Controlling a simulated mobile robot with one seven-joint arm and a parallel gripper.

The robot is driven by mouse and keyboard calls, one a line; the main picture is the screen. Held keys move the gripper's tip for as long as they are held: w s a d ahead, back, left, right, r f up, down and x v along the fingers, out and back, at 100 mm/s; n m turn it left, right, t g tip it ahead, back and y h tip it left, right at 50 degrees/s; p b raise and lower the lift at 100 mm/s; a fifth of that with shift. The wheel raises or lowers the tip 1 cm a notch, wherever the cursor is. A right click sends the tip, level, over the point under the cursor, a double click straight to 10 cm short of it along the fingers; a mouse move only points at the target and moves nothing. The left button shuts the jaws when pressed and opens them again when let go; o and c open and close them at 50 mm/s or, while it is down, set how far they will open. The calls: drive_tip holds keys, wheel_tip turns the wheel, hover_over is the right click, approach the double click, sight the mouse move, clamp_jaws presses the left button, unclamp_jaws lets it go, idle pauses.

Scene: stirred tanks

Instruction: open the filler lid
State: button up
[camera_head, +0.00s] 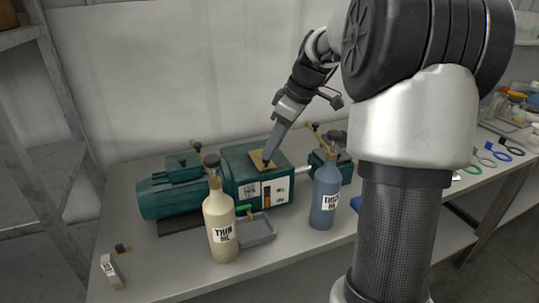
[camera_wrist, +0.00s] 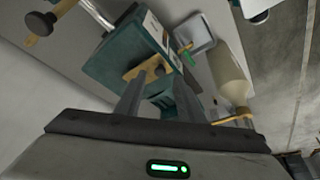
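The filler lid looks to be the tan plate (camera_head: 259,160) on top of the green gearbox housing (camera_head: 236,167). A small dark knob (camera_head: 266,163) sits on its near edge. The lid lies flat on the housing and appears closed. My gripper (camera_head: 266,157) points down from the upper right, with its tips at the lid. In the wrist view, the two fingers of my gripper (camera_wrist: 160,80) stand apart near the tan plate (camera_wrist: 145,66), with the dark knob between or just beyond them. I cannot tell whether the fingers touch it.
A cream THIN oil bottle (camera_head: 221,228) and a blue-grey oil bottle (camera_head: 325,195) stand in front of the housing. A grey tray (camera_head: 258,232) lies between them. A green motor (camera_head: 172,198) is at left. A small labelled block (camera_head: 112,270) is at the front left.

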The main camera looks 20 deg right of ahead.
drive_tip(key=shift+x, duration=1.6)
drive_tip(key=shift+r, duration=0.1)
drive_tip(key=shift+c, duration=0.3)
clamp_jaws()
